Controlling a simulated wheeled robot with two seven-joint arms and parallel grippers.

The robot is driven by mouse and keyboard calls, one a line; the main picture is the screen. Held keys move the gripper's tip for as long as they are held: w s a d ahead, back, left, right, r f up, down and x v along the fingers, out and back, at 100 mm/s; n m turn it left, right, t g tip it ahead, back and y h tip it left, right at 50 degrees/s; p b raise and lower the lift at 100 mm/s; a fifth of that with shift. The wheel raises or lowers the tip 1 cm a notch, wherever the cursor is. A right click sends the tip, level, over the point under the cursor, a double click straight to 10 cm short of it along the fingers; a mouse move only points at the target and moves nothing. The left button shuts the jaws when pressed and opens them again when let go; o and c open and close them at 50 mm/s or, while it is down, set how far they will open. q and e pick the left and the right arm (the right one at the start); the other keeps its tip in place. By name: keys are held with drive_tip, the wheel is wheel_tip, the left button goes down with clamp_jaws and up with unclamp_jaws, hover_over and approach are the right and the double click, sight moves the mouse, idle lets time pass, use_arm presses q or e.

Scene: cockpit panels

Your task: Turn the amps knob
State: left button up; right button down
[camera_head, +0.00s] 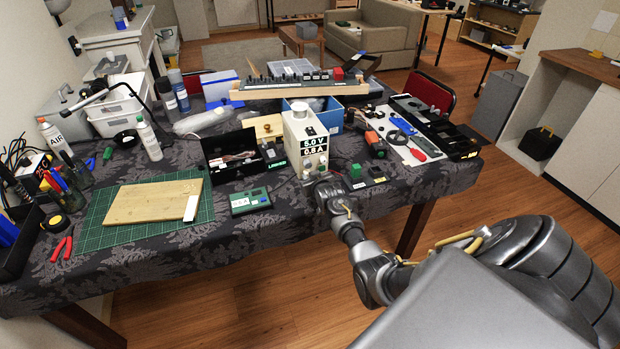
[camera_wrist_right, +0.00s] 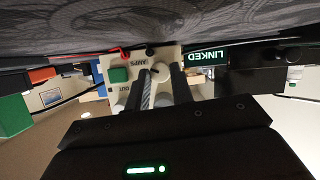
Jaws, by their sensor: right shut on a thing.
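The power supply (camera_head: 296,128) is a cream box on the table, with a display reading 5.0 V and 0.6 A. In the right wrist view, its front panel (camera_wrist_right: 112,65) appears upside down, with an AMPS label, a green button (camera_wrist_right: 119,75) and an OUT label. My right gripper (camera_head: 322,182) is at the lower front of the supply. In the wrist view, the fingers of this gripper (camera_wrist_right: 163,76) reach the panel beside the AMPS label and are shut on the amps knob, which they mostly hide. My left gripper is out of view.
A small green-topped block (camera_head: 356,172) sits close to the right. A cutting mat (camera_head: 122,229) with a wooden board lies at the left.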

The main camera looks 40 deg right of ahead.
drive_tip(key=shift+a+f+n+g+h, duration=0.15)
drive_tip(key=shift+n+h, duration=0.45)
drive_tip(key=shift+n, duration=0.3)
drive_tip(key=shift+a+r+n+g+h, duration=0.15)
drive_tip(key=shift+n+h, duration=0.45)
drive_tip(key=shift+n, duration=0.3)
drive_tip(key=shift+f, duration=0.1)
drive_tip(key=c, duration=1.2)
unclamp_jaws()
drive_tip(key=shift+w, duration=0.1)
drive_tip(key=v, duration=1)
drive_tip(key=shift+s+a, duration=0.25)
drive_tip(key=shift+s, duration=0.05)
